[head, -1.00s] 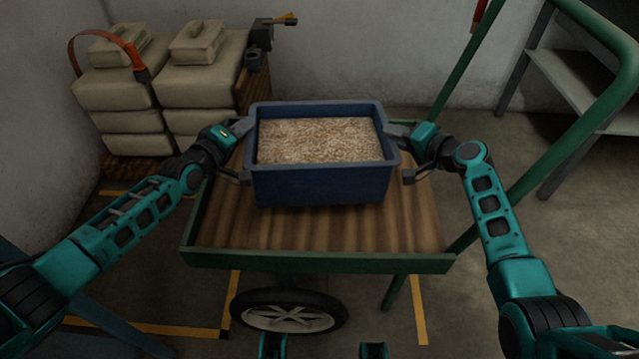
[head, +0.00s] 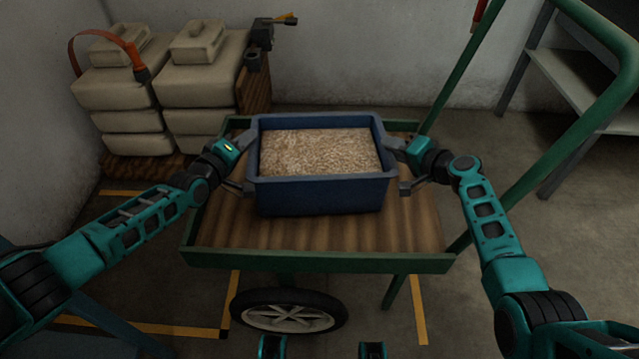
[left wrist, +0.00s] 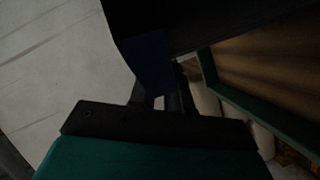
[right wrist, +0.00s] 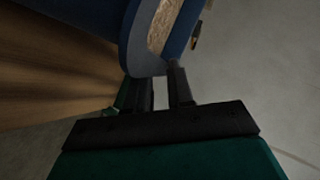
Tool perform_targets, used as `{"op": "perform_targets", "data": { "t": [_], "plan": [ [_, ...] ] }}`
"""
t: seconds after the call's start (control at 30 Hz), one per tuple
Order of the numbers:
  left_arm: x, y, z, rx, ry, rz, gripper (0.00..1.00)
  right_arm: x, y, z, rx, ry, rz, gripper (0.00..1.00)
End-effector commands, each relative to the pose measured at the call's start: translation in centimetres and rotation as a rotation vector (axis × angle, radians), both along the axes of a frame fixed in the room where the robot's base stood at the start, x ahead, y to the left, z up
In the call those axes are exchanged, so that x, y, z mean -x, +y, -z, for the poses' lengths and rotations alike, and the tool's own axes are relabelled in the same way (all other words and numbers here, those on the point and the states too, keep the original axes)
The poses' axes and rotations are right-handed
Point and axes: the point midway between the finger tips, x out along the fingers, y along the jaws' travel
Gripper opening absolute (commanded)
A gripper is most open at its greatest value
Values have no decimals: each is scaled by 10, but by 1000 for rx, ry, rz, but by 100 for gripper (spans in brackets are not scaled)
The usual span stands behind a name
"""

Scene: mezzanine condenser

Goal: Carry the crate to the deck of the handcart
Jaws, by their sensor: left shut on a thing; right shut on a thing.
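The blue crate (head: 320,198), filled with pale grainy material (head: 318,152), is level over the wooden deck (head: 310,232) of the green-framed handcart. I cannot tell whether its bottom touches the boards. My left gripper (head: 247,143) is shut on the crate's left end wall. My right gripper (head: 394,147) is shut on its right end wall. The left wrist view shows the crate dark between the fingers (left wrist: 160,98). The right wrist view shows the crate's rim (right wrist: 148,62) at the fingers (right wrist: 160,90).
The handcart's green handle (head: 575,150) rises at the right. A grey shelf (head: 575,85) is at the far right. Bare deck shows in front of the crate.

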Motion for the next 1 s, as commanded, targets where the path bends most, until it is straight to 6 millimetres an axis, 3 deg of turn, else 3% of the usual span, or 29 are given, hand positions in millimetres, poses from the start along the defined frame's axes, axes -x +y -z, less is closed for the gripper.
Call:
{"op": "perform_targets", "data": {
  "t": [0.03, 0.07, 0.3, 0.77, 1.0],
  "plan": [
    [-2, -12, -9, 10, -24, 17, 0, -3, 9, -8, -16, -13, -11, 0],
    [2, -11, 1, 2, -5, 17, 20, 1, 8, 0, -11, 1, -13, 24],
    [0, -10, -2, 7, -9, 14, 42, 0, 7, 0, -8, 0, -10, 47],
    [-2, -6, -5, 8, -15, 7, 43, 0, 3, 1, -3, 0, -3, 47],
    [-2, -6, -23, 12, -16, 5, 43, 0, 2, 1, -3, 0, -2, 47]
  ]
}}
